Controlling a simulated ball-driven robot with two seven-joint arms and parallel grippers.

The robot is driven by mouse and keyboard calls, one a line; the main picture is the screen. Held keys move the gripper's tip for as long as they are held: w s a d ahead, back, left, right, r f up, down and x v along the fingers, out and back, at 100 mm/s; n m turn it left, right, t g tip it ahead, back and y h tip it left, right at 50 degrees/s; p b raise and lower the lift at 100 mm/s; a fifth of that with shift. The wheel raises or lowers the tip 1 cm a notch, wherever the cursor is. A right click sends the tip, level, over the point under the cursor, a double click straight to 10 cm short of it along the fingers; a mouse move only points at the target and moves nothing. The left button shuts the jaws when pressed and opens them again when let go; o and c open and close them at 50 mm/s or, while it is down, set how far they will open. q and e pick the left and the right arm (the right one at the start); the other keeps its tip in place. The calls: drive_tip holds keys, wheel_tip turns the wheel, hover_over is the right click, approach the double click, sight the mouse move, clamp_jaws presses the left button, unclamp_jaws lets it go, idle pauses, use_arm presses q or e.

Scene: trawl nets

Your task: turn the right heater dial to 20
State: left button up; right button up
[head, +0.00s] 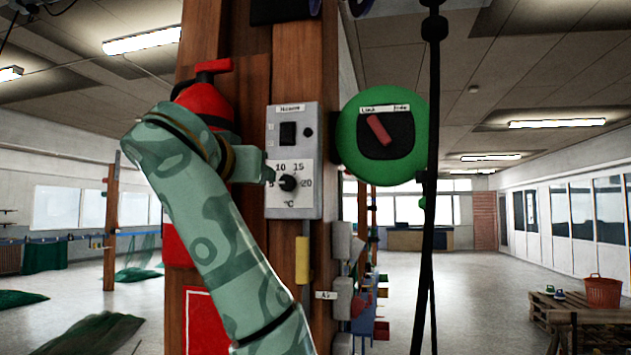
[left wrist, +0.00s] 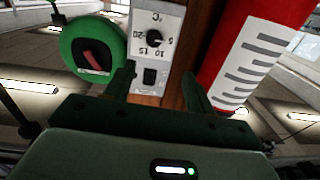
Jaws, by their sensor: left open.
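One heater dial shows, a small black knob (head: 288,183) on a grey control box (head: 294,118) fixed to a wooden post. The scale around it reads 5, 10, 15 and 20, with °C below. The knob's pointer is too small to read surely. The dial also shows upside down in the left wrist view (left wrist: 155,38). My left gripper (left wrist: 158,84) is open and empty, its two fingers apart in front of the box, short of the dial. In the head view its arm comes up to the box's left edge, the fingers mostly hidden. My right gripper is not in view.
A red fire extinguisher (head: 208,98) hangs left of the box, partly behind my arm. A green round switch unit (head: 347,143) with a red handle (head: 379,130) stands right of it. A black switch (head: 288,134) sits above the dial. A dark cord hangs further right.

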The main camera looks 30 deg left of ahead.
use_arm(q)
drive_tip(key=p, duration=0.2)
approach(286, 181)
drive_tip(key=shift+h, duration=0.3)
drive_tip(key=p+x, duration=0.4)
drive_tip(key=x, duration=0.3)
drive_tip(key=shift+w+a+r, duration=0.1)
drive_tip(key=shift+w+a, duration=0.05)
drive_tip(key=shift+a, duration=0.05)
drive_tip(key=shift+w+a, duration=0.1)
drive_tip(key=shift+w, duration=0.35)
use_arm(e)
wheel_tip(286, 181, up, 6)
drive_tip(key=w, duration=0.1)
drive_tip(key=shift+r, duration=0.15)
use_arm(q)
drive_tip(key=shift+c, duration=0.3)
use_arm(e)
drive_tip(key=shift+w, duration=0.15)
use_arm(q)
drive_tip(key=c, duration=0.9)
